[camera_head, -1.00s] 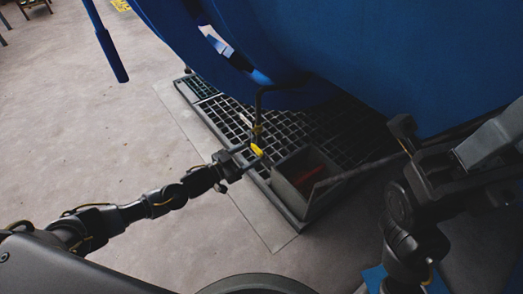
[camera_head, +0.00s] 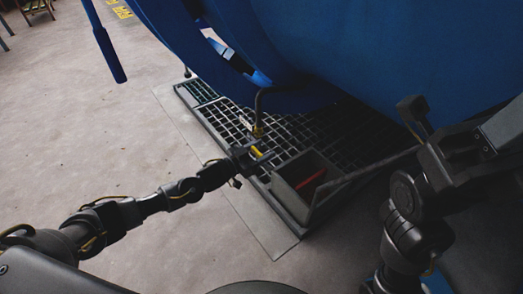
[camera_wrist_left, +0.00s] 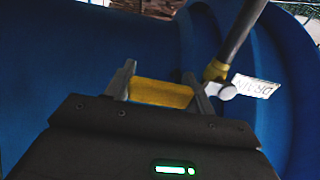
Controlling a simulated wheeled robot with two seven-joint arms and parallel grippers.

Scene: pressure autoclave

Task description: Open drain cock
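The drain cock hangs at the end of a thin dark pipe (camera_head: 259,105) below the blue vessel (camera_head: 340,50). Its yellow lever handle (camera_head: 257,151) shows in the head view and, closer, in the left wrist view (camera_wrist_left: 160,93). The brass-coloured valve body (camera_wrist_left: 216,70) is at the lever's right end in the wrist view, beside a white tag (camera_wrist_left: 255,87) reading DRAIN. My left gripper (camera_head: 253,157) is at the lever. Its fingers (camera_wrist_left: 161,88) stand apart, with the yellow lever spanning the gap between them; firm contact cannot be told.
A floor grating (camera_head: 225,122) lies under the vessel. A grey open box (camera_head: 291,176) with a red item (camera_head: 311,184) inside stands right of my left gripper. My right arm (camera_head: 410,215) occupies the right side. Bare floor (camera_head: 120,150) is clear at left.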

